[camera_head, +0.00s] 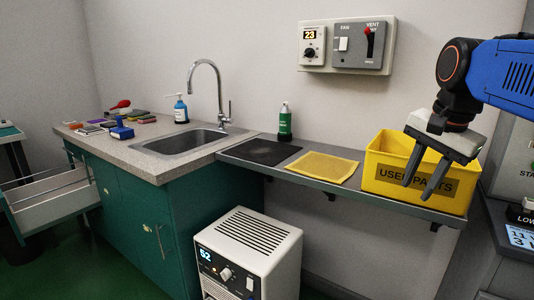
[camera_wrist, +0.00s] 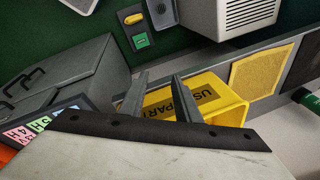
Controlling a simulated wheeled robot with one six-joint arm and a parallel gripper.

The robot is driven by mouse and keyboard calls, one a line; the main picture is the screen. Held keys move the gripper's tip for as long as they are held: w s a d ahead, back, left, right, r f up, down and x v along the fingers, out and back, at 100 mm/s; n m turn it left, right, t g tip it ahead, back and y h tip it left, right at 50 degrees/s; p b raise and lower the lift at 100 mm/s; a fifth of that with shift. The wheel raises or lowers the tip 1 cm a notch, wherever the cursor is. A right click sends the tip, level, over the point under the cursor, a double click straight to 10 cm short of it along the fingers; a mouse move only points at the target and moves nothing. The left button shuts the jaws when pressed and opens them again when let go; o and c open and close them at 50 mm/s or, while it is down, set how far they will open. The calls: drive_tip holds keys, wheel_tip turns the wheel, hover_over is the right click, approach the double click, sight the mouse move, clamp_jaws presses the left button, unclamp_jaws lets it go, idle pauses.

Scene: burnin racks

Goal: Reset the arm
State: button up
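My gripper (camera_head: 427,172) is at the right of the head view, at the end of my blue arm. Its two dark fingers point down and stand apart, with nothing visible between them. It hangs in front of and over the yellow bin (camera_head: 380,180) marked "USED PARTS". In the wrist view the fingers (camera_wrist: 158,95) are also spread, with the yellow bin (camera_wrist: 232,105) behind and to the right of them. The inside of the bin is mostly hidden in both views.
A grey shelf (camera_head: 330,187) carries the bin, a yellow mat (camera_head: 322,168), a dark mat (camera_head: 262,151) and a green bottle (camera_head: 285,122). A control panel (camera_head: 346,46) is on the wall. A white heater-like unit (camera_head: 250,250) stands below. A drawer (camera_head: 50,200) is open at left.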

drive_tip(key=s+a+f+n, duration=0.2)
drive_tip(key=s+f+n, duration=0.4)
drive_tip(key=f, duration=0.5)
drive_tip(key=s+a+f+n+t, duration=0.1)
drive_tip(key=s+a+f+n, duration=0.1)
drive_tip(key=s+f+n, duration=0.4)
wheel_tip(320, 180, down, 5)
drive_tip(key=shift+s+f+t, duration=0.15)
drive_tip(key=shift+s+t, duration=0.15)
drive_tip(key=shift+s, duration=0.55)
